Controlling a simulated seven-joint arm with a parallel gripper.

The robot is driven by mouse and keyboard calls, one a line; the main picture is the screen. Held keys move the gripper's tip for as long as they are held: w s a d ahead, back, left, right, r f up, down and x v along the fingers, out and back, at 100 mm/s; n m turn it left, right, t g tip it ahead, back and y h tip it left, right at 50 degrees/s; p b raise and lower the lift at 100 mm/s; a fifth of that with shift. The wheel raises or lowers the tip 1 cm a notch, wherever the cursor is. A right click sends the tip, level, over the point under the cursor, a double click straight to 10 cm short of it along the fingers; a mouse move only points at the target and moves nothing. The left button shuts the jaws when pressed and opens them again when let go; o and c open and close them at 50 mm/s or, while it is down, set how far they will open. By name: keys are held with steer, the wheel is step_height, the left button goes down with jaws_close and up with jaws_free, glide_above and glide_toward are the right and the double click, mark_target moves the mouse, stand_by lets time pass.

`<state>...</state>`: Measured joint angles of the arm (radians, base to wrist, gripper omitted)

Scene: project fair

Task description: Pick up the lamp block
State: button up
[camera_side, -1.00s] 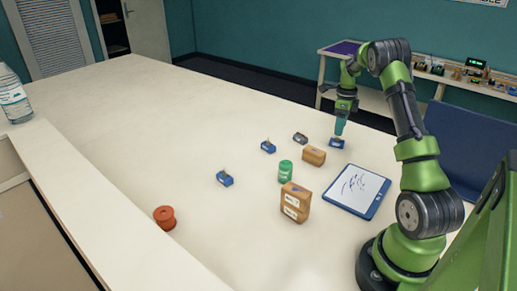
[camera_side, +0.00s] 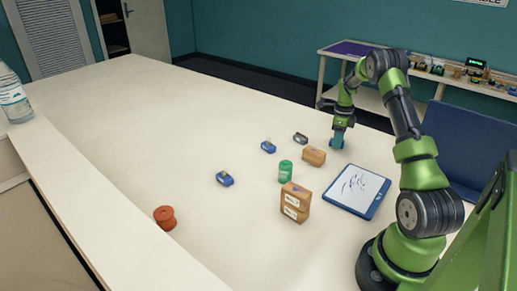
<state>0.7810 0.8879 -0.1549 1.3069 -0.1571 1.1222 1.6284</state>
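My gripper (camera_side: 337,143) points down at the table on the far right side, with teal fingers low near the tabletop. A small blue block stood at this spot earlier and is now hidden by or between the fingers; I cannot tell whether they grip it. Two similar small blue blocks stand in the open, one at the middle (camera_side: 268,147) and one nearer (camera_side: 225,179). A small dark block (camera_side: 300,138) stands between the middle blue block and my gripper. The blocks are too small to tell which is the lamp block.
A brown box (camera_side: 314,156) stands just left of my gripper, with a green can (camera_side: 285,171) and a taller brown box (camera_side: 296,202) nearer. A blue-framed whiteboard (camera_side: 357,190) lies at the right. A red spool (camera_side: 165,217) stands front left.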

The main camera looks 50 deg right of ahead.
steer(key=c, duration=0.6)
steer(key=shift+r, duration=0.15)
